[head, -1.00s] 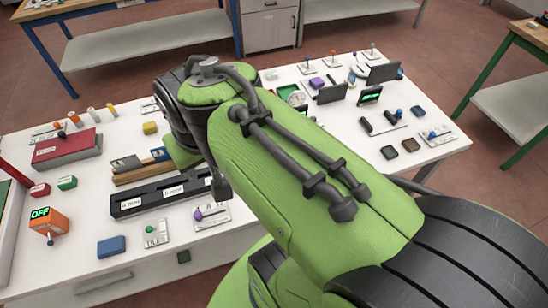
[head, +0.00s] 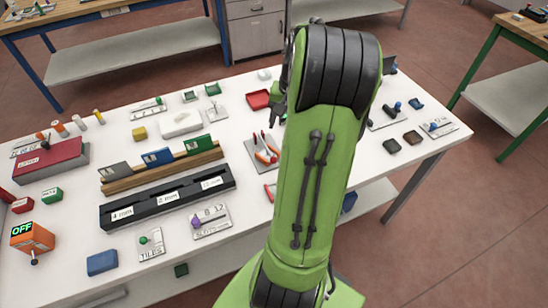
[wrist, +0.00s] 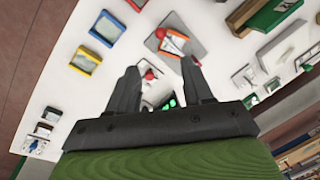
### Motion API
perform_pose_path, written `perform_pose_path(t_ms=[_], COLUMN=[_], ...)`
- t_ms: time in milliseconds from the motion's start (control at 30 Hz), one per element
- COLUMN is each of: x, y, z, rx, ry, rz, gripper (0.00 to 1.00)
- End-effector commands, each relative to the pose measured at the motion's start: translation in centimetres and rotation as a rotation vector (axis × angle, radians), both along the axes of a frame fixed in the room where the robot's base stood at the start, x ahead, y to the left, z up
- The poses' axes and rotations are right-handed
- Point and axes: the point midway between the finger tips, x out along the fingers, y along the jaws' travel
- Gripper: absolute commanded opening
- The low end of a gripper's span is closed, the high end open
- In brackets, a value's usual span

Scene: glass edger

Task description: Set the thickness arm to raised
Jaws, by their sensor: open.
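No part is marked clearly enough for me to tell which is the thickness arm. A small panel (head: 212,218) with a purple knob and the numbers 8 and 12 lies near the table's front. A panel marked TILES (head: 151,245) with a green knob lies left of it. My gripper (head: 278,108) is high at the middle of the head view, partly hidden by my arm. In the wrist view my gripper (wrist: 163,88) is open and empty. Beyond its fingers is a white device (wrist: 158,94) with a red part and green lit marks, partly hidden.
A grey plate (head: 254,150) with orange-red pieces stands left of my arm. A black rack (head: 135,213) with millimetre labels, a wooden rack (head: 150,182) and an orange OFF box (head: 36,240) fill the left side. My arm hides part of the table's right half.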

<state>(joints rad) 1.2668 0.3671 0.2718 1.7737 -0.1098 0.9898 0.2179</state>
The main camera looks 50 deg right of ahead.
Motion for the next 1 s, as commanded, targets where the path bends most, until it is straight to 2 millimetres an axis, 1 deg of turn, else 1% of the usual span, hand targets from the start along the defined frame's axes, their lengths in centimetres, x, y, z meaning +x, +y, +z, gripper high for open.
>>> perform_pose_path(t_ms=[33, 300, 400, 500, 600, 700, 933, 967, 1000], x=[0.1, 1.1, 1.5, 1.8, 2.0, 2.1, 2.1, 2.1, 2.1], y=[0.2, 0.8, 1.0, 1.1, 1.1, 1.2, 1.2, 1.2, 1.2], z=[-1.2, -8.0, -10.4, -12.5, -13.8, -14.4, -14.5, -14.5, -14.5], rx=[0.006, 0.007, 0.006, 0.005, 0.004, 0.002, 0.001, 0.001, 0.001], ry=[0.003, 0.003, 0.003, 0.002, 0.002, 0.001, 0.0, 0.0, 0.0], rz=[0.004, 0.005, 0.006, 0.006, 0.005, 0.005, 0.005, 0.005, 0.005], gripper=[0.51, 0.51, 0.51, 0.51, 0.51, 0.51, 0.51, 0.49, 0.43])
